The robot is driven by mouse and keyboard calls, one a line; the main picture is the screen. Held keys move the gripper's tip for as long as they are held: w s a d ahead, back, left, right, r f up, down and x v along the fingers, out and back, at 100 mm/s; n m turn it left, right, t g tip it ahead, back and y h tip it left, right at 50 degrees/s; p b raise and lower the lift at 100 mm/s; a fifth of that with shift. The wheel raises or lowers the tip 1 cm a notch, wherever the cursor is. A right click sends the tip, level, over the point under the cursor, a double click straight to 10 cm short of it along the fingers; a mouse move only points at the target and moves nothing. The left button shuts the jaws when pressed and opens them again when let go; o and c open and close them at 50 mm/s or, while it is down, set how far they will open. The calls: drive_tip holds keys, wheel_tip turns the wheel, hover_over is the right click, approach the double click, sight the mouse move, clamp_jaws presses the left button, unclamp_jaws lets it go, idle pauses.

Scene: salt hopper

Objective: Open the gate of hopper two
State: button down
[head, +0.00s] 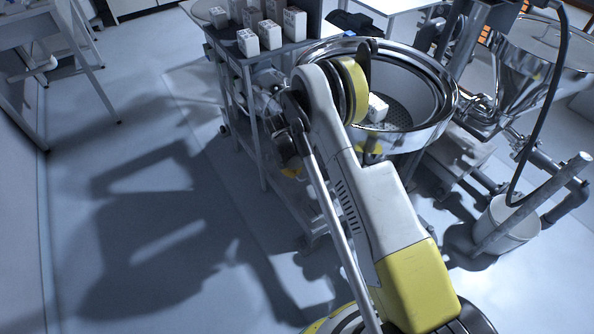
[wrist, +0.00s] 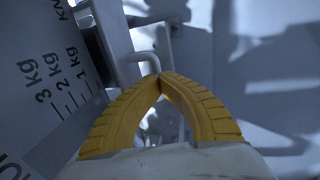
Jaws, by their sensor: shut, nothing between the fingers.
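In the wrist view my gripper (wrist: 160,82) is shut, its two yellow ribbed fingers meeting at the tips with nothing between them. A bent grey metal bar (wrist: 144,58) lies just beyond the fingertips; I cannot tell whether they touch it, nor whether it is a gate handle. In the head view my arm crosses the middle and its far end is partly hidden behind its own links. A steel funnel-shaped hopper (head: 524,68) stands at the right. No label for hopper two is readable, and I cannot make out its gate.
A printed kilogram scale (wrist: 62,85) is close at the left in the wrist view. In the head view, a wide steel pan (head: 440,85) holds a white block (head: 377,108). A cart (head: 232,58) carries white boxes. A white bucket (head: 507,224) stands right.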

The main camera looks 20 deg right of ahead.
drive_tip(key=c, duration=2.2)
unclamp_jaws()
drive_tip(key=a, duration=0.2)
drive_tip(key=s+a, duration=0.1)
drive_tip(key=shift+s+a, duration=0.1)
drive_tip(key=shift+a, duration=0.3)
drive_tip(key=o, duration=0.4)
drive_tip(key=shift+d, duration=0.15)
drive_tip(key=r, duration=0.4)
drive_tip(key=a+r, duration=0.1)
drive_tip(key=r, duration=0.2)
drive_tip(key=a+r, duration=0.1)
drive_tip(key=r, duration=0.3)
drive_tip(key=shift+s+a+r, duration=0.1)
drive_tip(key=shift+s+r, duration=0.25)
drive_tip(key=shift+c, duration=0.3)
